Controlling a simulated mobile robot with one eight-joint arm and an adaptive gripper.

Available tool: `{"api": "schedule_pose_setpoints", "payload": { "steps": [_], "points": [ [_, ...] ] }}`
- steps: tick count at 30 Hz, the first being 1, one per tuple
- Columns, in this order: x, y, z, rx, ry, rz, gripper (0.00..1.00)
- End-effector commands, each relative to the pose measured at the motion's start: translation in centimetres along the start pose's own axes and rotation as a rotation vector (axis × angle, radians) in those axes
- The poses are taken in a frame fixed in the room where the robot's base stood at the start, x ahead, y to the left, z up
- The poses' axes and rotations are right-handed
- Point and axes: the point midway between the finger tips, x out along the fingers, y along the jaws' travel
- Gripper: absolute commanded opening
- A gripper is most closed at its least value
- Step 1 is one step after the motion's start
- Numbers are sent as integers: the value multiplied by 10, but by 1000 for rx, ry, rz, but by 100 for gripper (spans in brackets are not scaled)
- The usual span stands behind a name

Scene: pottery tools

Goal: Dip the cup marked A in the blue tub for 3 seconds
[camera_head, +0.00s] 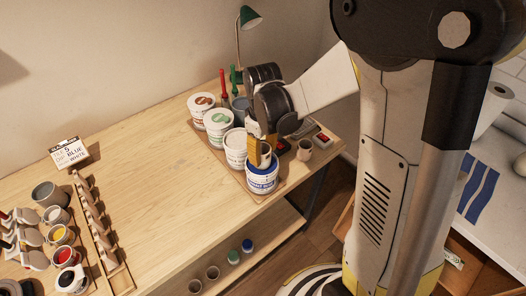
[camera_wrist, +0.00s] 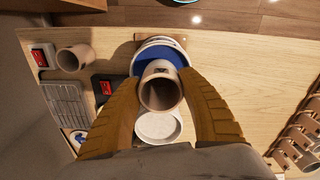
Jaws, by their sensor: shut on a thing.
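My gripper (camera_head: 262,148) has its orange fingers closed on a grey-beige cup (camera_wrist: 161,92), and the cup's open mouth faces the wrist camera. A small dark mark shows on the cup's side, too small to read as a letter. The blue tub (camera_head: 262,182) is a white bucket with a blue label, directly below my gripper. Its blue glaze (camera_wrist: 146,56) shows around the far side of the cup in the wrist view. The cup is at the tub's mouth; I cannot tell whether its bottom touches the glaze. The fingers hide part of the cup.
A white-filled tub (camera_wrist: 158,127) stands beside the blue one, with green-label (camera_head: 218,122) and brown-label (camera_head: 201,104) tubs further along. Another cup (camera_head: 304,150) stands right, near red-switched devices. A sign (camera_head: 69,152), wooden rack and paint cups are at left. The table's middle is clear.

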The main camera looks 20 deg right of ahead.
Motion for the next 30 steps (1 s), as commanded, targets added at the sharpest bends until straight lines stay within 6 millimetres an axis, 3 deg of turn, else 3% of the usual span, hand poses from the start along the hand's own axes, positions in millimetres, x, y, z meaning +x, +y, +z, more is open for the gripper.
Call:
{"api": "schedule_pose_setpoints", "payload": {
  "steps": [14,24,30],
  "points": [
    [4,0,0,0,0,0,15],
    [25,0,0,0,0,0,15],
    [25,0,0,0,0,0,15]
  ]
}}
